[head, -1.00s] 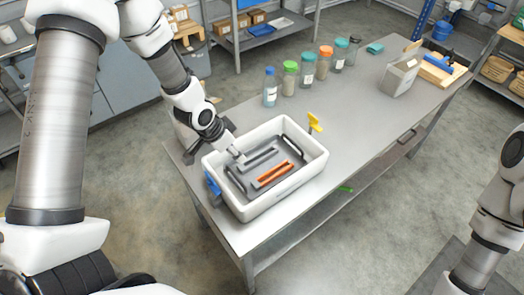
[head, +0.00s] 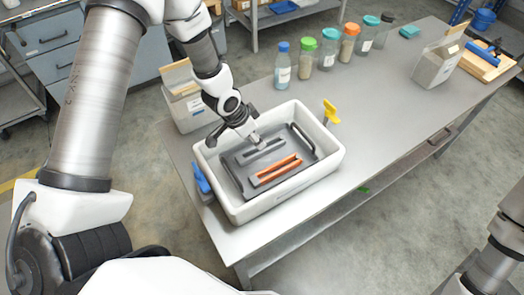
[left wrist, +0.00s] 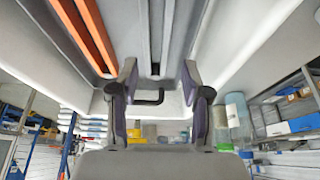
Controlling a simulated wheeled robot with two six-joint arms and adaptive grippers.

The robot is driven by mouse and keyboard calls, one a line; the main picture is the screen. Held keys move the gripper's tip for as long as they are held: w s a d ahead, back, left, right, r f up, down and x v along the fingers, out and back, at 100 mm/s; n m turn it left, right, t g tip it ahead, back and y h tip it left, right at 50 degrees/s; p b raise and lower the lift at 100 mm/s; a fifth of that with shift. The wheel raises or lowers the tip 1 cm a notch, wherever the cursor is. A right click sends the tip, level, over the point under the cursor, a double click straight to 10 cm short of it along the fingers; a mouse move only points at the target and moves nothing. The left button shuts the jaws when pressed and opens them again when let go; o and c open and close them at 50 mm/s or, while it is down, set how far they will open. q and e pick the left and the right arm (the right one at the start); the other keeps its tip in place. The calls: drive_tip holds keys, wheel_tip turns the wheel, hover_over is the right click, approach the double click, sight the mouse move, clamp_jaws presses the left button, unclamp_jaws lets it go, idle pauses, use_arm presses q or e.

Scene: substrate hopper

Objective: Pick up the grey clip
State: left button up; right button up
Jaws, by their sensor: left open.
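The grey clip (head: 259,152) is a long grey slotted bar lying in a dark grey tray (head: 231,178) inside a white tub (head: 335,156). An orange clip (head: 275,171) lies parallel to it. My left gripper (head: 252,140) is over the tub at the grey clip, its jaws apart. In the left wrist view the grey clip (left wrist: 157,30) runs between the open fingers (left wrist: 158,75), with the orange clip (left wrist: 88,35) to the left. I cannot tell whether the fingers touch the clip. My right gripper is out of view.
A blue clamp (head: 201,178) and a yellow one (head: 330,111) sit at the tub's sides. Several lidded bottles stand along the table's far edge, including a blue-capped one (head: 283,70). A carton (head: 185,105) is behind the tub. The table middle (head: 390,110) is clear.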

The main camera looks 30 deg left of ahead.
use_arm(q)
drive_tip(key=shift+d+f, duration=0.2)
drive_tip(key=shift+f, duration=0.15)
drive_tip(key=p+x, duration=0.1)
drive_tip(key=x, duration=0.3)
drive_tip(key=shift+s+d+f+p, duration=0.1)
drive_tip(key=shift+f+p, duration=0.05)
drive_tip(key=shift+p, duration=0.15)
drive_tip(key=shift+f, duration=0.35)
drive_tip(key=shift+r, duration=0.1)
drive_tip(key=c, duration=0.6)
drive_tip(key=shift+c, duration=1.4)
